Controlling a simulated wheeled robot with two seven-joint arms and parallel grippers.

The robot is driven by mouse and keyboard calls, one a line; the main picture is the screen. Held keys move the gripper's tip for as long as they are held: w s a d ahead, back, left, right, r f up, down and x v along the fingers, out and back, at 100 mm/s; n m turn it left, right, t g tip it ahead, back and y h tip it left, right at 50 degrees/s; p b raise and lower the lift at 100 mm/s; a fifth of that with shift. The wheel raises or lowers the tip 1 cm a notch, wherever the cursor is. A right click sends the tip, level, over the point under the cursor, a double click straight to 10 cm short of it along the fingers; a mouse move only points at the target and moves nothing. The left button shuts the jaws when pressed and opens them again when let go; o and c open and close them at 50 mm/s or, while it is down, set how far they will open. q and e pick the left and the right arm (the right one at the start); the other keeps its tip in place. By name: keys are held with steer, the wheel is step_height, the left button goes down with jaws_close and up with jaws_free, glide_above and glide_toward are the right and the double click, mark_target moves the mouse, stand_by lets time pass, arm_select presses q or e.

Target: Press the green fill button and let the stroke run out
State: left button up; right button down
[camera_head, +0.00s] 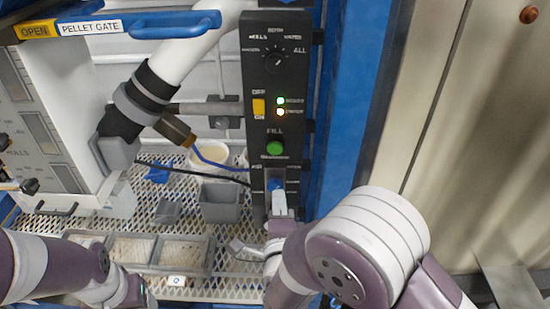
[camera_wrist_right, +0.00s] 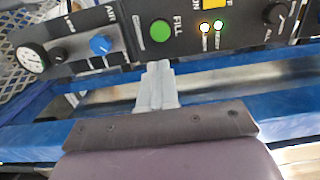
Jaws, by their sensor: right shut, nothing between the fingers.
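The green fill button (camera_head: 275,148) sits on a black upright control panel (camera_head: 257,60), below the word FILL. It also shows in the right wrist view (camera_wrist_right: 160,31), unobstructed. My right gripper (camera_head: 279,193) is shut and empty, in front of the lower panel and below the button. In the right wrist view its closed fingertips (camera_wrist_right: 158,66) point toward the button, with a visible gap between them in the picture. My left arm is at the lower left; its gripper end (camera_head: 140,292) is dark and partly cut off, so its jaws cannot be made out.
The panel also carries a yellow switch (camera_head: 259,107), two lit lamps, a black selector knob (camera_head: 275,60), a blue knob (camera_wrist_right: 100,45) and a gauge (camera_wrist_right: 33,57). Grey bins (camera_head: 182,252) and a grey cup (camera_head: 221,203) stand on the mesh shelf. A blue post (camera_head: 350,110) rises right of the panel.

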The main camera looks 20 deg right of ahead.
mark_target(276, 150)
steer(key=x, duration=1.4)
steer(key=shift+s+d+f, duration=0.1)
